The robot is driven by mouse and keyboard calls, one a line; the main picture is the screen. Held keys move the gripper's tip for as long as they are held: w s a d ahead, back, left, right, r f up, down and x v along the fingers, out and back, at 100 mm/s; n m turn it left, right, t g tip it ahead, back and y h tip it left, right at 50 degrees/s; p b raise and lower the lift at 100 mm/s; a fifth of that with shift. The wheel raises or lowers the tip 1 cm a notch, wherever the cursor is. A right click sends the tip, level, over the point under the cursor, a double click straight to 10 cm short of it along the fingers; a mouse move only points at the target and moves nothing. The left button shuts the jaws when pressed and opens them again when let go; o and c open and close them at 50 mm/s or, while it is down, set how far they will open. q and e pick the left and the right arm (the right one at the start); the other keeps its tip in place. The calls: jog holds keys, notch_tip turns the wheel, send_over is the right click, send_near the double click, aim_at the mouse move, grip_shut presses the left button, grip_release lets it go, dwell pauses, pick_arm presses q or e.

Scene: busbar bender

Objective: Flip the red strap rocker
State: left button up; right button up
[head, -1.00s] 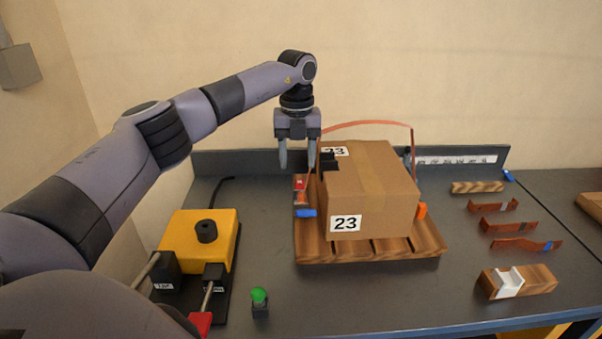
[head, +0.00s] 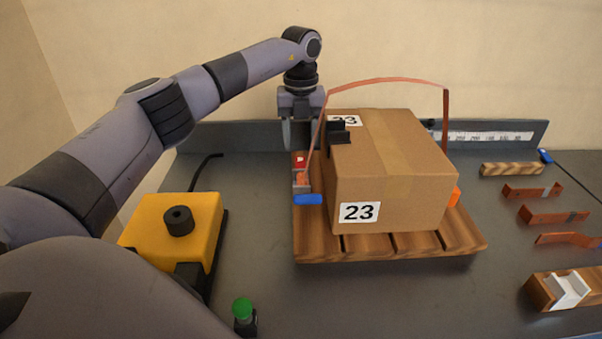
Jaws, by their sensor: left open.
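The red rocker (head: 299,160) sits on a small strap tensioner with a blue handle (head: 308,199) at the left side of the cardboard carton (head: 400,180). An orange-brown strap (head: 385,80) rises from the tensioner and arches loosely over the carton, apart from its top. My left gripper (head: 299,142) points straight down with its fingers apart, just above and behind the red rocker. Nothing shows between its fingers. I cannot tell whether a fingertip touches the rocker. My right gripper is not in view.
The carton, labelled 23, stands on a wooden pallet (head: 345,255). A yellow machine (head: 190,222) and a green button (head: 242,309) are at the left. Bent copper bars (head: 552,216) and wooden blocks (head: 511,169) lie at the right. A low rail with a scale (head: 490,137) runs along the back.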

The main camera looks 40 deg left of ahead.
aim_at(301, 162)
pick_arm(q)
notch_tip(301, 162, down, 7)
jog(key=shift+f, duration=0.2)
dwell(0.3)
jog(key=shift+c, duration=0.3)
grip_shut()
